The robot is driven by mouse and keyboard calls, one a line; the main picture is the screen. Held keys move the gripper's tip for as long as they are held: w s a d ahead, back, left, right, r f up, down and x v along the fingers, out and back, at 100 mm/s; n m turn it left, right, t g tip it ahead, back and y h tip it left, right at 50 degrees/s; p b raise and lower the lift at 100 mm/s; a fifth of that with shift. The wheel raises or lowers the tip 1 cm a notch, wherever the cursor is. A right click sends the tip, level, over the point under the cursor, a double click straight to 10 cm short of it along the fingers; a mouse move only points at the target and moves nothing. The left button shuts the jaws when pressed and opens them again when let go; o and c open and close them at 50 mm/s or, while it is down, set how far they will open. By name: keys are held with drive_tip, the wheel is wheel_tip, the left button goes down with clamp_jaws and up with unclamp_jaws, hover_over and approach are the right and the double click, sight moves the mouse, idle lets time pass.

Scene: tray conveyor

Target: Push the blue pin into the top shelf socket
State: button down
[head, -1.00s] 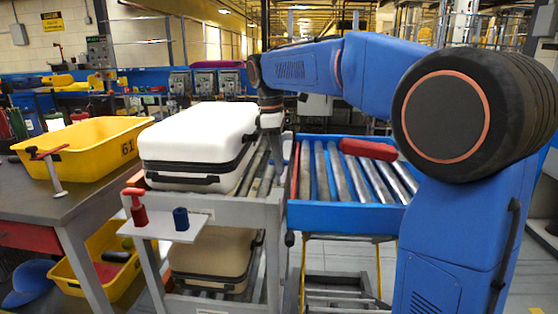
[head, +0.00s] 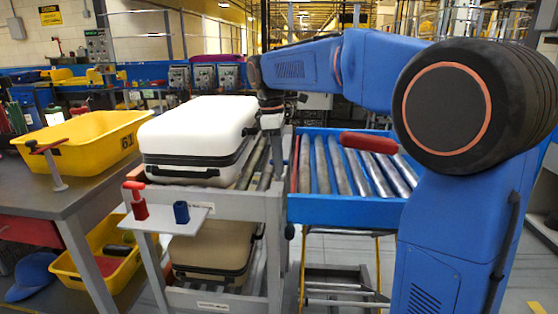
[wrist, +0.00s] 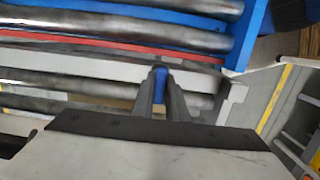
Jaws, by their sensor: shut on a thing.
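My gripper (wrist: 161,95) is shut on a blue pin (wrist: 160,72), whose end shows between the fingertips in the wrist view. In the head view, my gripper (head: 271,122) hangs over the rollers just right of the white suitcase. The pin's lower end and the inside of the blue block are hidden.
A white suitcase (head: 190,140) lies between my gripper and the side shelf; a beige one (head: 212,250) lies below. A blue roller conveyor (head: 345,212) with a red object (head: 368,142) is at right. A yellow bin (head: 85,140) stands on the left table.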

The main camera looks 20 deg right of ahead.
drive_tip(key=shift+f, duration=0.65)
drive_tip(key=c, duration=1.7)
unclamp_jaws()
drive_tip(key=shift+o, duration=0.2)
wheel_tip(320, 180, up, 17)
drive_tip(key=a, duration=0.2)
drive_tip(key=shift+w+r, duration=0.15)
drive_tip(key=shift+w, duration=0.25)
